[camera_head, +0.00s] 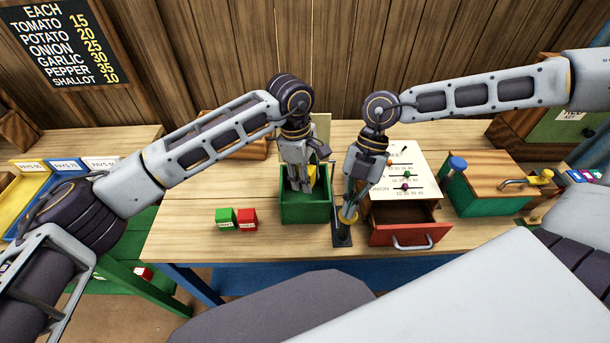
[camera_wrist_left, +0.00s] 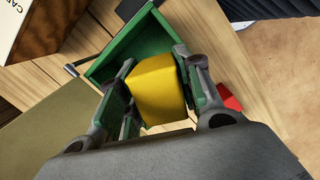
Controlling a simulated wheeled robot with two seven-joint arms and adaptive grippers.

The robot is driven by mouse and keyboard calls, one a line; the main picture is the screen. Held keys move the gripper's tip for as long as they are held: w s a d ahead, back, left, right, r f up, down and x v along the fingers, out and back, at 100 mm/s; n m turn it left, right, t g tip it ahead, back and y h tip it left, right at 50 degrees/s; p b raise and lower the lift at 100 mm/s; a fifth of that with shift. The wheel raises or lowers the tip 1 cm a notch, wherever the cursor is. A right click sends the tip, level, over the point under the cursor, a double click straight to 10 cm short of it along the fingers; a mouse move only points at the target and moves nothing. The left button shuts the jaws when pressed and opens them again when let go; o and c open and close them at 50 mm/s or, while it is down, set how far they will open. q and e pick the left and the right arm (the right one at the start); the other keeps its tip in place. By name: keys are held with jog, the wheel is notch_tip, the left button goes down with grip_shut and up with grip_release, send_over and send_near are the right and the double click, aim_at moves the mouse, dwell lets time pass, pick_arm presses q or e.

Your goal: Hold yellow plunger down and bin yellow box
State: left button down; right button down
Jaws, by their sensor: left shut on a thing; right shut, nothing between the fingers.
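The yellow box (camera_head: 312,174) is between the fingers of my left gripper (camera_head: 303,184), which is shut on it. In the left wrist view the yellow box (camera_wrist_left: 158,90) fills the space between the fingers. The green open bin (camera_head: 305,211) is right below; the fingers and box are at its mouth, and I cannot tell whether the box touches the floor. The bin also shows behind the box in the left wrist view (camera_wrist_left: 120,50). My right gripper (camera_head: 351,203) is shut and empty, pointing down on the yellow plunger (camera_head: 348,217), mostly hidden, on a dark base plate (camera_head: 342,238).
A green box (camera_head: 225,219) and a red box (camera_head: 247,219) sit left of the bin. A red drawer (camera_head: 411,234) stands open under a white slider panel (camera_head: 405,160). A green chest with a wooden lid (camera_head: 490,185) is at right.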

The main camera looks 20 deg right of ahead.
pick_arm(q)
jog(key=shift+w+d+f, duration=0.1)
jog(key=shift+w+f, duration=0.1)
jog(key=shift+f, duration=0.15)
jog(key=c, duration=0.9)
grip_release()
jog(key=shift+r, duration=0.1)
jog(key=shift+w+a+r, duration=0.2)
jog(key=shift+r, duration=1.75)
jog(key=shift+w+a+r, duration=0.2)
jog(key=shift+r, duration=1.75)
jog(key=shift+w+a+r, duration=0.2)
jog(key=shift+r, duration=1.75)
pick_arm(e)
jog(key=shift+r, duration=0.1)
pick_arm(q)
jog(key=shift+r+p, duration=2.5)
jog(key=shift+r, duration=0.05)
pick_arm(e)
notch_tip(320, 180, up, 10)
